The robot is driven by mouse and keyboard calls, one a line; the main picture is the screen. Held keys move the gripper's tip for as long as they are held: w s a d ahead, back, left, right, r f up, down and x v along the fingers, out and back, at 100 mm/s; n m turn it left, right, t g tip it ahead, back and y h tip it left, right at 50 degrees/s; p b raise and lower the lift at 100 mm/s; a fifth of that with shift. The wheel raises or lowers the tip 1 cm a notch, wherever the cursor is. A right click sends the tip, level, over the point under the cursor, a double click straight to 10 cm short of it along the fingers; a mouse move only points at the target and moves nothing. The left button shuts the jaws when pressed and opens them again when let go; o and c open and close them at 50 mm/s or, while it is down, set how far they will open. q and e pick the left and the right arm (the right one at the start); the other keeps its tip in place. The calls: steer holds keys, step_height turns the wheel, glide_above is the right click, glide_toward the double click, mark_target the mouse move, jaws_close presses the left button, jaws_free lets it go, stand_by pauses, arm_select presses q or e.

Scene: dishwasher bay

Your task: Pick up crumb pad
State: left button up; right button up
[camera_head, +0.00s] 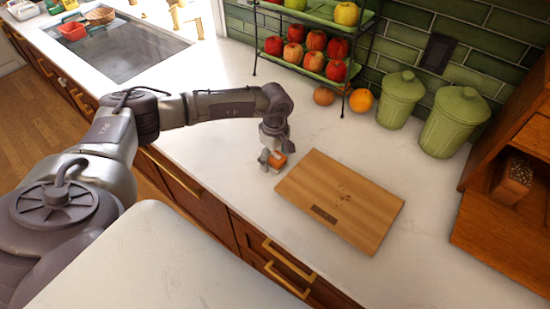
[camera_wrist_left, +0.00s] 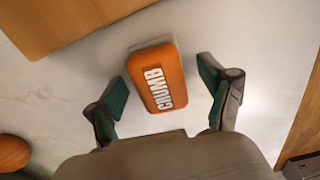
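The crumb pad (camera_head: 279,160) is a small orange block lettered "CRUMB", with a pale layer along one end. It rests on the white countertop, just left of the wooden cutting board. My left gripper (camera_head: 271,158) reaches down over it. In the left wrist view the crumb pad (camera_wrist_left: 158,82) lies between the two green-padded fingers of my left gripper (camera_wrist_left: 160,82). The fingers are spread apart, with a visible gap on each side of the pad. My right gripper is not in view.
A two-tier fruit rack (camera_head: 340,85), an orange (camera_head: 361,100) and green canisters (camera_head: 455,122) stand along the back. The sink (camera_head: 118,50) is at upper left. Counter left of the gripper is clear.

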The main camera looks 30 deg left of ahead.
mark_target(278, 157)
arm_select(q)
steer(key=c, duration=1.1)
steer(key=shift+o, duration=0.2)
steer(key=shift+r, duration=0.1)
steer(key=shift+r+b, duration=0.3)
steer(key=r+b, duration=0.1)
steer(key=d+r+b, duration=0.1)
steer(key=r, duration=0.1)
steer(key=shift+r, duration=0.25)
steer(key=s+d+r+b, duration=0.2)
steer(key=d+r, duration=0.4)
steer(key=d, duration=0.4)
steer(key=shift+s+d+r+b, duration=0.25)
steer(key=shift+r+b, duration=0.15)
steer(key=shift+b, duration=0.45)
